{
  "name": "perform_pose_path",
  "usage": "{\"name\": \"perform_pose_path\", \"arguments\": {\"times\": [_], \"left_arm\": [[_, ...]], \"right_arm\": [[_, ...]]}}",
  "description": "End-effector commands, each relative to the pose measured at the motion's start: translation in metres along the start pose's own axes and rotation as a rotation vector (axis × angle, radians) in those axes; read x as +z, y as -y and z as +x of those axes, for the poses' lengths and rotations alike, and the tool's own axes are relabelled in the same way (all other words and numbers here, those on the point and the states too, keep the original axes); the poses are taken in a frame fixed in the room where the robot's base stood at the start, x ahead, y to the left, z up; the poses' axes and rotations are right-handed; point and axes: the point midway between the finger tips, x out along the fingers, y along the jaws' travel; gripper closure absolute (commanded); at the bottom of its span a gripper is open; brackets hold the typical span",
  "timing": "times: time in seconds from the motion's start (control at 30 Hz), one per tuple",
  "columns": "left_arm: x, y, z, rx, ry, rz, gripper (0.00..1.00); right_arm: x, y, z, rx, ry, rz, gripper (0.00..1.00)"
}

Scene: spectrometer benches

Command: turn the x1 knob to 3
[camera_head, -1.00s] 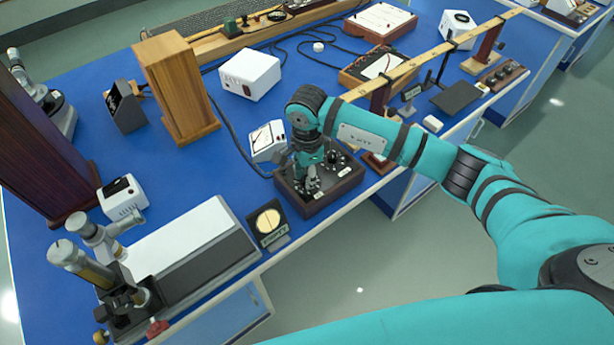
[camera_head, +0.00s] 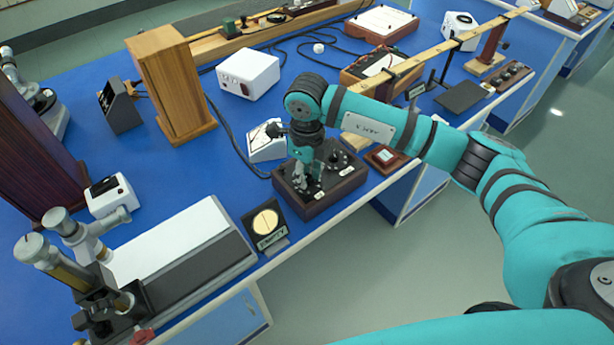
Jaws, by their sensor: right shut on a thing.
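A dark box with a wooden rim (camera_head: 343,189) and several knobs on its top stands near the front edge of the blue bench. My right gripper (camera_head: 308,189) points down over the left part of this box and is shut on a knob there. The gripper hides that knob, and its marking cannot be read. Another black knob (camera_head: 337,160) shows uncovered on the right part of the same box. My left gripper is not in view.
A white meter (camera_head: 266,146) stands just behind the box. A round-dial stand (camera_head: 266,223) is close on its left, and a small brown block (camera_head: 386,157) is on its right. A wooden beam (camera_head: 440,48) runs behind my right arm. Blue bench top is free at the middle left.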

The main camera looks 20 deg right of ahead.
Motion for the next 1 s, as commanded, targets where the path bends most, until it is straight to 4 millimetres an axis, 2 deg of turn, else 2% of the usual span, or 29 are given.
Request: {"name": "perform_pose_path", "arguments": {"times": [0.5, 1.0], "left_arm": [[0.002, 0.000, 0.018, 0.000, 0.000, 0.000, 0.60], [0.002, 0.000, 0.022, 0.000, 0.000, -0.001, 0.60]], "right_arm": [[0.001, 0.002, -0.001, -0.003, 0.004, 0.434, 1.00], [0.001, 0.002, -0.002, -0.003, 0.006, 0.590, 1.00]]}}
